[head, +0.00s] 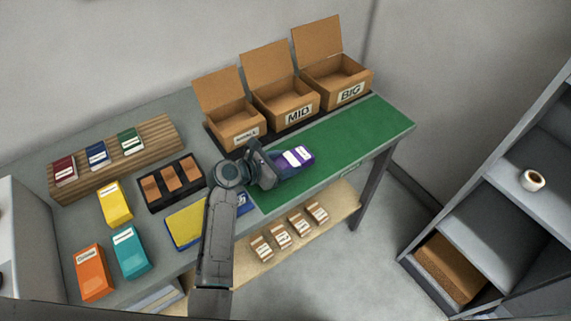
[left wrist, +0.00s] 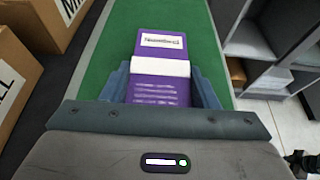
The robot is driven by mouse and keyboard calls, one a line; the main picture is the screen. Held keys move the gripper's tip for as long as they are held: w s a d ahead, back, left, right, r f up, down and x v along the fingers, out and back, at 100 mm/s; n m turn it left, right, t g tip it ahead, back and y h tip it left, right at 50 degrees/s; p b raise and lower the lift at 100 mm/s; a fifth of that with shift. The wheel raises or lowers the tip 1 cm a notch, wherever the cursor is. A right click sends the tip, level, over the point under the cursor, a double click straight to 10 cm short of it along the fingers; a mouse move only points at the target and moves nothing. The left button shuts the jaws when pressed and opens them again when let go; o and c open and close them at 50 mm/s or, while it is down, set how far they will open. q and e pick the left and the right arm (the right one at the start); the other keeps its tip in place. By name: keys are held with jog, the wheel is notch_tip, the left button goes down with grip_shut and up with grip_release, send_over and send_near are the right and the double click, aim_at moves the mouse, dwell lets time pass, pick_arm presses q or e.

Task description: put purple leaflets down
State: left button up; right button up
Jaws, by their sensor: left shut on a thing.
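The purple leaflets (head: 303,154) are a purple stack with a white band and a white label. My left gripper (head: 275,166) is shut on them, over the green mat (head: 371,132) on the table. In the left wrist view the purple leaflets (left wrist: 160,65) lie between the two fingers of my left gripper (left wrist: 163,85), label end pointing away, with green mat around them. I cannot tell whether they touch the mat.
Open boxes marked MID (head: 299,116) and BIG (head: 351,97) and a small box (head: 236,135) stand behind the mat. Yellow (head: 115,204), teal (head: 130,255) and orange (head: 92,275) packs lie at the left. The mat's right part is clear.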

pick_arm(q)
jog(key=o, duration=1.1)
jog(key=shift+f, duration=0.1)
pick_arm(e)
jog(key=shift+a, duration=0.35)
pick_arm(q)
jog(key=shift+s+a+r, duration=0.2)
jog(key=shift+a, duration=0.1)
jog(key=b+v, duration=0.1)
jog(key=v, duration=0.9)
jog(key=shift+s+a+r, duration=0.15)
jog(key=shift+a, duration=0.1)
jog(key=shift+s+a+r, duration=0.15)
jog(key=shift+a, duration=0.05)
pick_arm(e)
jog(key=shift+d+f, duration=0.25)
jog(key=shift+f, duration=0.5)
